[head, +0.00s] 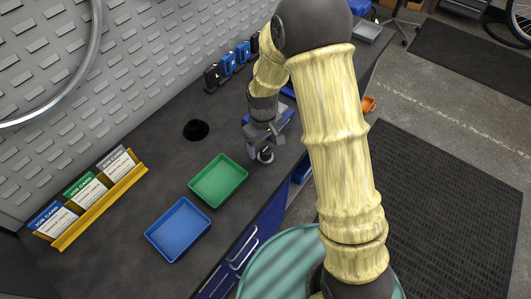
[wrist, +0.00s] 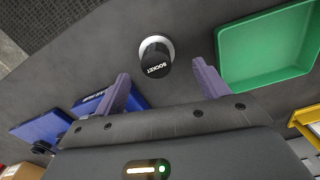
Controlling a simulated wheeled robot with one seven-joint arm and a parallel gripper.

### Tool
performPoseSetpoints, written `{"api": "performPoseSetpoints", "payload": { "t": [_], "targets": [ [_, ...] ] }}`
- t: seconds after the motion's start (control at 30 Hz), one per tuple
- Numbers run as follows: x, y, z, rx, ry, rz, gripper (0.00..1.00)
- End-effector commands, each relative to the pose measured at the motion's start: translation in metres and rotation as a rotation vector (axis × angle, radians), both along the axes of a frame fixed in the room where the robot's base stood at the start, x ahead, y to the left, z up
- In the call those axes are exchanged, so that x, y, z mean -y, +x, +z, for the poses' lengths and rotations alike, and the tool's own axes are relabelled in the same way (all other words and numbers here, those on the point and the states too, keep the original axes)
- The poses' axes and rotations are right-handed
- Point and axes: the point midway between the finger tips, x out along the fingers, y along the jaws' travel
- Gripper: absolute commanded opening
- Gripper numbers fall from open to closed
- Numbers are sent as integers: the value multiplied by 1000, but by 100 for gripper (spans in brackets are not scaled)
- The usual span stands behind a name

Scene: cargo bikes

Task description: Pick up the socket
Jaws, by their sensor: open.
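The socket (wrist: 156,57) is a short black cylinder with a white "SOCKET" label and a pale ring at one end, on the dark bench top in the wrist view. It also shows in the head view (head: 265,155), small and partly hidden by my gripper. My gripper (wrist: 161,84) is open, its two purple fingers spread left and right of the socket's line. The socket appears beyond the fingertips, roughly centred, and nothing is between the fingers. In the head view my gripper (head: 262,143) is over the bench beside the socket.
A green tray (head: 218,180) lies close to the socket, with a blue tray (head: 178,230) nearer the front. Job cards (head: 85,195) stand in a yellow rack on the left. Black and blue items (head: 228,64) line the back. A dark round thing (head: 196,130) lies mid-bench.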

Motion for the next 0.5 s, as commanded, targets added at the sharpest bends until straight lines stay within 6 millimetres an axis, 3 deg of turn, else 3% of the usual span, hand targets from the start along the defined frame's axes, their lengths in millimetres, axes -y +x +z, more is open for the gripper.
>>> {"api": "performPoseSetpoints", "payload": {
  "t": [0.17,0.5],
  "targets": [
    [3,-2,-9,-3,-1,-1,73],
    [7,-4,-49,-1,0,-1,73]
  ]
}}
